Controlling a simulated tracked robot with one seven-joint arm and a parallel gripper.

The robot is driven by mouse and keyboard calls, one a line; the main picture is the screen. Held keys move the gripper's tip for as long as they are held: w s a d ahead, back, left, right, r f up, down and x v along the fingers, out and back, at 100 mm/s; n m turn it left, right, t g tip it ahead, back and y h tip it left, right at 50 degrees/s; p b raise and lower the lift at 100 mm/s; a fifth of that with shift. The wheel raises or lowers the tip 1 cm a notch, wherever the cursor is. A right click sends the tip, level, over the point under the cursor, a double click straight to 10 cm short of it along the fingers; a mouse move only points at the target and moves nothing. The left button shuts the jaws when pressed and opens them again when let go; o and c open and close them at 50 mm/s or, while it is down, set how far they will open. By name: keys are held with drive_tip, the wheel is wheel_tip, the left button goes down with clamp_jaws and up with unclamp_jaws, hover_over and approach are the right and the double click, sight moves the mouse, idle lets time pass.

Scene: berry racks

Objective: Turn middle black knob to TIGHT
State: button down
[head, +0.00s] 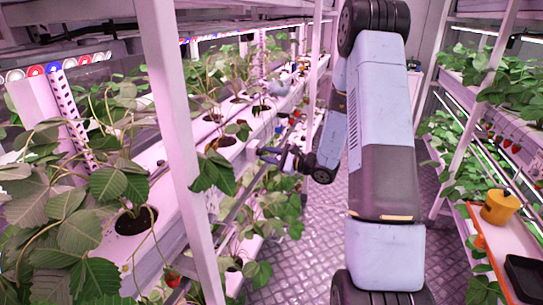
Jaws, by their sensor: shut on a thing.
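My gripper (265,154) is at the front rail of the left rack, roughly mid-picture, reached in from the right by my arm. It is small in the head view and shut on the middle black knob at the rail. The knob is mostly hidden by the gripper and too small to make out clearly. Its TIGHT mark and its turned position cannot be read. No other black knob can be told apart on the rail.
The left rack's white trough (180,135) holds leafy strawberry plants, and a white post (176,130) stands before it. A grid-floored aisle (310,240) runs between the racks. At right, an orange shelf (497,250) holds a yellow container (499,208) and a black tray (524,276).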

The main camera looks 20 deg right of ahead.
drive_tip(key=m, duration=0.4)
drive_tip(key=shift+a+m+g, duration=0.35)
drive_tip(key=shift+m+g, duration=0.05)
drive_tip(key=m, duration=0.3)
drive_tip(key=shift+r, duration=0.15)
drive_tip(key=m+g, duration=0.1)
drive_tip(key=m, duration=0.3)
drive_tip(key=shift+w+m+g+y, duration=0.1)
drive_tip(key=shift+m+g+y, duration=0.25)
drive_tip(key=shift+m, duration=1.75)
drive_tip(key=shift+d, duration=0.1)
drive_tip(key=c, duration=0.8)
unclamp_jaws()
drive_tip(key=shift+c, duration=0.2)
drive_tip(key=shift+d, duration=0.1)
drive_tip(key=shift+d, duration=0.1)
